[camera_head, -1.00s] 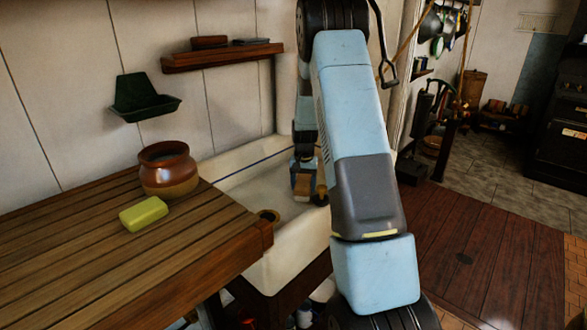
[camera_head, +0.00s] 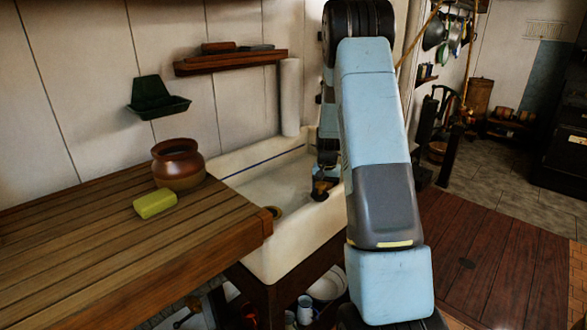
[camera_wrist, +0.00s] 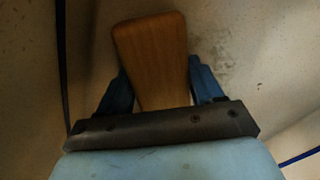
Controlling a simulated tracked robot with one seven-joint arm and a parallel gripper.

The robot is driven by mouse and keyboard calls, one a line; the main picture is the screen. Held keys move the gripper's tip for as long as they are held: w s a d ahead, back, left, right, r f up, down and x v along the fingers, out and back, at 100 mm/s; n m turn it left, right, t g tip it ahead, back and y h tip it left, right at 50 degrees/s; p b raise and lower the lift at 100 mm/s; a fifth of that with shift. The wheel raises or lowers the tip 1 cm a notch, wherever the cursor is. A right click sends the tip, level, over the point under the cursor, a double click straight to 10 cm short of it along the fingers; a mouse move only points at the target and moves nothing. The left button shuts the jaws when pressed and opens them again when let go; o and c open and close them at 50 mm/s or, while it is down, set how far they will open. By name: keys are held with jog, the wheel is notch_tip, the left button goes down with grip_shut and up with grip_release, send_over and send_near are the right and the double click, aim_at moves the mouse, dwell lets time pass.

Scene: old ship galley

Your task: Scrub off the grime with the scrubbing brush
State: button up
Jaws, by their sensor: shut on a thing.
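The scrubbing brush (camera_wrist: 150,50) shows in the wrist view as a plain wooden block. My gripper (camera_wrist: 161,88) is shut on it, with a blue finger on each side. The brush's bristles are hidden below the block. A faint grey, speckled patch of grime (camera_wrist: 222,58) lies on the pale surface just right of the brush. In the head view my gripper (camera_head: 322,188) is low inside the white sink (camera_head: 262,255), toward its right side. I cannot tell whether the bristles touch the sink.
A slatted wooden counter (camera_head: 100,255) adjoins the sink on the left. It bears a brown pot (camera_head: 178,168) and a yellow-green sponge (camera_head: 155,203). A wooden shelf (camera_head: 232,62) and a green wall holder (camera_head: 158,100) are above. My arm hides part of the sink.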

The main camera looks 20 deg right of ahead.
jog(key=shift+s+d, duration=0.15)
jog(key=shift+s, duration=0.25)
jog(key=shift+s+d+r, duration=0.1)
jog(key=shift+s+r, duration=0.1)
jog(key=shift+s, duration=0.05)
jog(key=shift+w+d+r, duration=0.1)
jog(key=shift+r, duration=3.7)
jog(key=o, duration=1)
jog(key=shift+c, duration=0.2)
jog(key=c, duration=0.8)
jog(key=shift+a, duration=0.2)
